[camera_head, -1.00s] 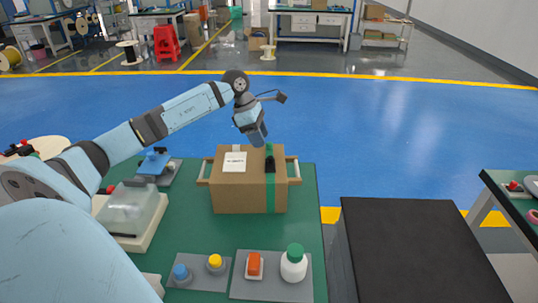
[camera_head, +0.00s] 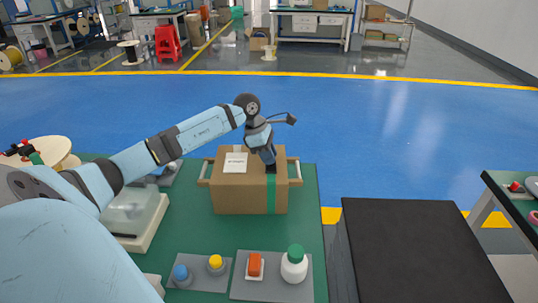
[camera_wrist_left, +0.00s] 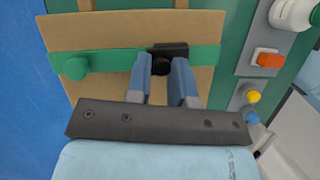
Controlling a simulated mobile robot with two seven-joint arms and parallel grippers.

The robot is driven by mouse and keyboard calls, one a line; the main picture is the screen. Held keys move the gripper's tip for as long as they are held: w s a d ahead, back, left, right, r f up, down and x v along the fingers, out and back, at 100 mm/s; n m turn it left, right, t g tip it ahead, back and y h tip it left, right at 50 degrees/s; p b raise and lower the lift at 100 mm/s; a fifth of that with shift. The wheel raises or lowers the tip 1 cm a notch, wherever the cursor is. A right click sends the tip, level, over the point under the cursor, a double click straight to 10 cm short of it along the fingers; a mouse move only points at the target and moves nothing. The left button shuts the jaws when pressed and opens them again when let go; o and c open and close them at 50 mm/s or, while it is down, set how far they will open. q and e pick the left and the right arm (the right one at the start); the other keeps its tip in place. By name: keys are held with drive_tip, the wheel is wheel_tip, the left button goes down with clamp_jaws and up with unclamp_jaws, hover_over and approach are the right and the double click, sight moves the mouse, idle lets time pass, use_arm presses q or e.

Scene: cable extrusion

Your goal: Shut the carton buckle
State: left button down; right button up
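The brown cardboard carton (camera_head: 235,199) stands on the green table with a green strap (camera_head: 271,197) over its right part. In the left wrist view the strap carries a round green knob (camera_wrist_left: 75,67) on the left and a black buckle (camera_wrist_left: 178,50) right of the middle. My left gripper (camera_head: 270,169) is down at the carton's top. In the wrist view its fingers (camera_wrist_left: 162,72) are apart, one on each side of the buckle's dark round part. I cannot tell whether they press on it. My right gripper is not in view.
A white label (camera_head: 235,162) lies on the carton. In front are a grey plate with blue and yellow buttons (camera_head: 215,262), an orange switch (camera_head: 254,264) and a green-capped white bottle (camera_head: 294,264). A clear-covered box (camera_head: 135,210) stands left. A black surface (camera_head: 415,245) is at right.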

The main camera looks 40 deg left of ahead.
use_arm(q)
drive_tip(key=shift+w+a+g+h, duration=0.15)
drive_tip(key=shift+a+g+h, duration=0.05)
drive_tip(key=shift+g+h, duration=0.25)
drive_tip(key=shift+f+g+h, duration=0.25)
drive_tip(key=shift+g+h, duration=0.1)
drive_tip(key=shift+h, duration=0.2)
drive_tip(key=c, duration=1.1)
unclamp_jaws()
drive_tip(key=shift+o, duration=0.2)
drive_tip(key=shift+w+f, duration=0.1)
drive_tip(key=shift+f, duration=0.05)
drive_tip(key=v, duration=1.4)
